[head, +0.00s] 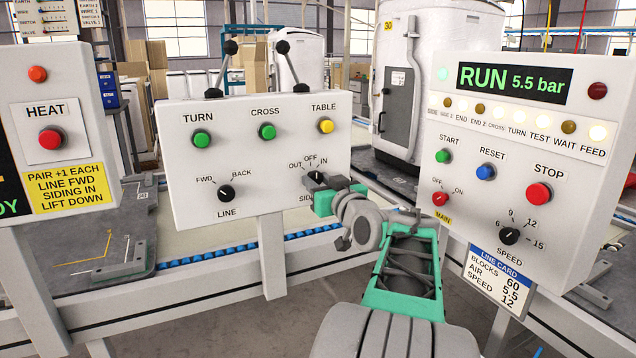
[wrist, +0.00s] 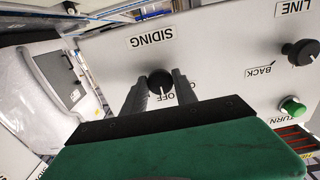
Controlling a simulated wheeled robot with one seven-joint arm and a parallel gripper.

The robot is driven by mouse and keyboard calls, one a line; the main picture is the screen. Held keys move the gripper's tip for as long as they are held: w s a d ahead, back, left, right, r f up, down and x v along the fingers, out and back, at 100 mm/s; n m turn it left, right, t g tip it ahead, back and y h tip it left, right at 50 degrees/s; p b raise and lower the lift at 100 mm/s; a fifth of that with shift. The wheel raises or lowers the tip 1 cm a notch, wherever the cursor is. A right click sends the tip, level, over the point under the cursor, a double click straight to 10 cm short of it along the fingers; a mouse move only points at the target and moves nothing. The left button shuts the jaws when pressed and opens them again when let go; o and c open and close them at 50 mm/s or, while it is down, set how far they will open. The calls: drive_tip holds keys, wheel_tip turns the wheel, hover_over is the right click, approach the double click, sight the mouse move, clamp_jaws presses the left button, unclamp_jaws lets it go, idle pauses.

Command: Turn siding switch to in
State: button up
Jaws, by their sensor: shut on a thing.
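The siding switch is a black knob (head: 316,177) on the white middle panel, under the labels OUT, OFF and IN. Its SIDING label is partly hidden by my gripper (head: 322,188) in the head view. The wrist view shows the knob (wrist: 160,84) upside down, with the SIDING label readable above it. My gripper (wrist: 159,80) is shut on the knob, one dark finger on each side. A pale mark on the knob appears to point toward OFF; the fingers hide part of the lettering.
The line knob (head: 226,193) is left of the siding switch. Green turn (head: 201,138), green cross (head: 267,131) and yellow table (head: 326,126) buttons sit above. A right panel (head: 520,130) carries the red stop button (head: 539,193) and reads RUN. A left panel (head: 25,140) lists SIDING IN.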

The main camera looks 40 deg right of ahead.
clamp_jaws()
